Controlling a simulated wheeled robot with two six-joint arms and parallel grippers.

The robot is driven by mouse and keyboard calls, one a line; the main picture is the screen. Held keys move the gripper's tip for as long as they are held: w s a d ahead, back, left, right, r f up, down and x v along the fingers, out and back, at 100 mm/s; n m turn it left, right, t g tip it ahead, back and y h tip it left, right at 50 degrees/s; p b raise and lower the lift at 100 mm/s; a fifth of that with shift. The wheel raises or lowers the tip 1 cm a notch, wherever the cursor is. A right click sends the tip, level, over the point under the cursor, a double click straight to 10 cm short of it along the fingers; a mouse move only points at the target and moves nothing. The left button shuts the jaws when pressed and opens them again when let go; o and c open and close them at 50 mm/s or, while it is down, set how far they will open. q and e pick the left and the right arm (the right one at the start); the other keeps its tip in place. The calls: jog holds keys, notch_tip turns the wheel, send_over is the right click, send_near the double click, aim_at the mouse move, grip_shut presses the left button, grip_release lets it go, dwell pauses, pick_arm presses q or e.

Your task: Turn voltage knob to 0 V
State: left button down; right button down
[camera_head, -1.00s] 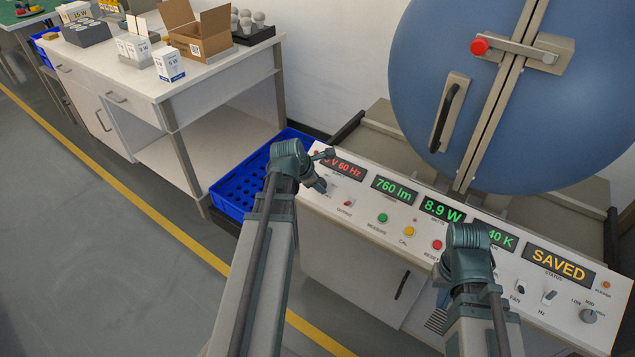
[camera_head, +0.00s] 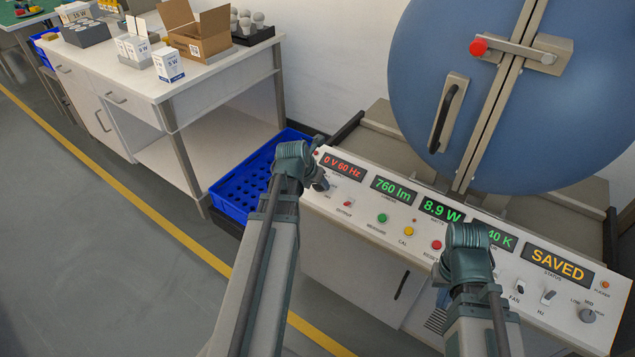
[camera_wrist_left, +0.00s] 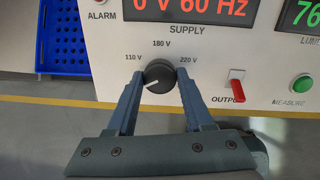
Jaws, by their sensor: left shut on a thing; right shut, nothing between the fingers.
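The black voltage knob (camera_wrist_left: 158,76) sits under the red supply display (camera_wrist_left: 190,8) in the left wrist view. Its white pointer line points to the lower left, below the 110 V mark. The display also shows in the head view (camera_head: 345,166) and reads 0 V 60 Hz. My left gripper (camera_wrist_left: 159,86) is shut on the knob, one finger on each side. In the head view my left gripper (camera_head: 320,183) is at the panel's left end, largely covering the knob. My right gripper (camera_head: 441,274) is low at the panel's front, its fingers mostly hidden by my wrist.
A red output switch (camera_wrist_left: 237,88) and a green measure button (camera_wrist_left: 302,86) lie right of the knob. A blue crate (camera_head: 232,200) stands left of the panel. A large blue sphere (camera_head: 420,80) rises behind. The floor at left is clear.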

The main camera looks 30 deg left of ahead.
pick_arm(q)
jog(key=shift+n, duration=0.3)
jog(key=shift+c, duration=1.4)
grip_release()
